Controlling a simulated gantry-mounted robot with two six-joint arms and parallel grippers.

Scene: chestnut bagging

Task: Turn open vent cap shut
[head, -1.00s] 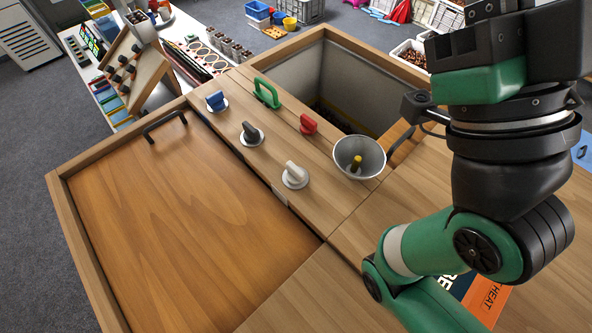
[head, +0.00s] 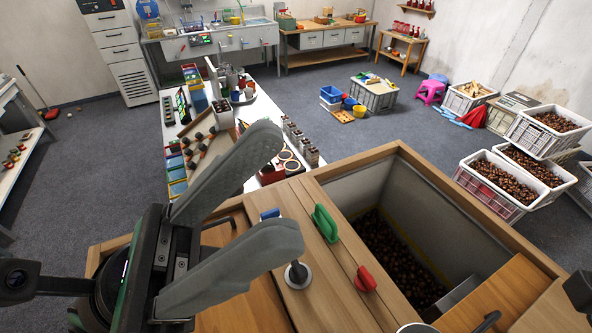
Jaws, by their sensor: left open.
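My left gripper (head: 278,190) is open, its two broad grey fingers reaching in from the lower left above the wooden bench top. Between and beyond the fingers are several coloured fittings on the strip. A blue knob (head: 270,213) is partly covered by the lower finger. A dark knob on a round metal base (head: 298,273) stands at that finger's tip; I cannot tell whether they touch. A green handle (head: 325,222) and a red knob (head: 365,279) stand farther right. Which fitting is the vent cap is not clear. The white knob is out of sight.
An open bin (head: 440,220) with chestnuts deep inside lies right of the strip. A metal cup's rim (head: 418,328) shows at the bottom edge. A white table (head: 250,110) with tools stands behind. Crates of chestnuts (head: 505,178) stand at the right.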

